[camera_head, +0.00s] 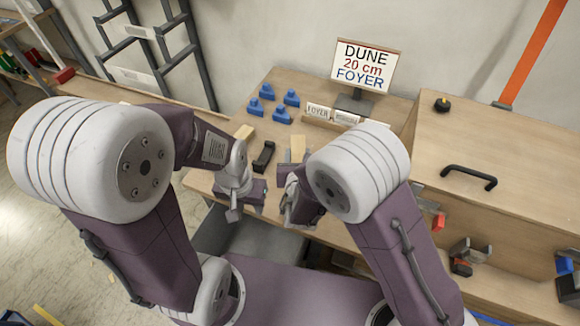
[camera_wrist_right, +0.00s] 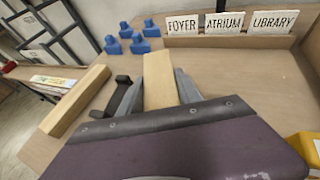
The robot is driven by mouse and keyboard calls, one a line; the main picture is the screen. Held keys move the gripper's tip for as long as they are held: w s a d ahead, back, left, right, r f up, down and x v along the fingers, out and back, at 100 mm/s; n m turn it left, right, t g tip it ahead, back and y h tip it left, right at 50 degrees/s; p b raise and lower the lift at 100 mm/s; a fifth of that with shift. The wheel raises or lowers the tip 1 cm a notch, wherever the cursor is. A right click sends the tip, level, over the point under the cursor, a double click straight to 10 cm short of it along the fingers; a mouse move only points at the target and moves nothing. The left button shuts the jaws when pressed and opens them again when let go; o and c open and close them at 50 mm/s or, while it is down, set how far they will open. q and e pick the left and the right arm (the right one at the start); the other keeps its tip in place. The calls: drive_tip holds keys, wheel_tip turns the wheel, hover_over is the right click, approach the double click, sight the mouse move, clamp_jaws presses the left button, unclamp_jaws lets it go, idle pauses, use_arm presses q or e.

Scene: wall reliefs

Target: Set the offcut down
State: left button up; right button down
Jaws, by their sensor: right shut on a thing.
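A pale wooden offcut (camera_wrist_right: 158,78) is held between the two grey fingers of my right gripper (camera_wrist_right: 160,92) in the right wrist view. The block (camera_head: 298,147) also shows in the head view, pointing away from my right gripper (camera_head: 296,168). I cannot tell whether it touches the bench below. My left gripper (camera_head: 244,190) is near the bench's front edge, left of the right one; its fingers are not clear. A second pale wooden piece (camera_wrist_right: 76,100) lies left of the offcut, with a black object (camera_wrist_right: 110,97) between them.
Several blue pieces (camera_head: 280,112) stand on the bench (camera_head: 330,208) behind the grippers. A rack (camera_head: 316,122) with name plates and a sign reading DUNE 20 cm FOYER (camera_head: 364,67) are at the back. A raised wooden box with a black handle (camera_head: 468,177) stands at the right.

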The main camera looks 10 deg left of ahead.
drive_tip(key=shift+w+a+f, duration=0.1)
drive_tip(key=shift+a+f, duration=0.25)
drive_tip(key=shift+a, duration=0.2)
drive_tip(key=shift+a+f, duration=0.3)
drive_tip(key=shift+a, duration=0.25)
drive_tip(key=shift+f+b, duration=0.5)
drive_tip(key=shift+f, duration=1.5)
drive_tip(key=shift+f, duration=0.2)
drive_tip(key=c, duration=0.8)
unclamp_jaws()
drive_tip(key=shift+c, duration=0.2)
drive_tip(key=shift+r, duration=0.15)
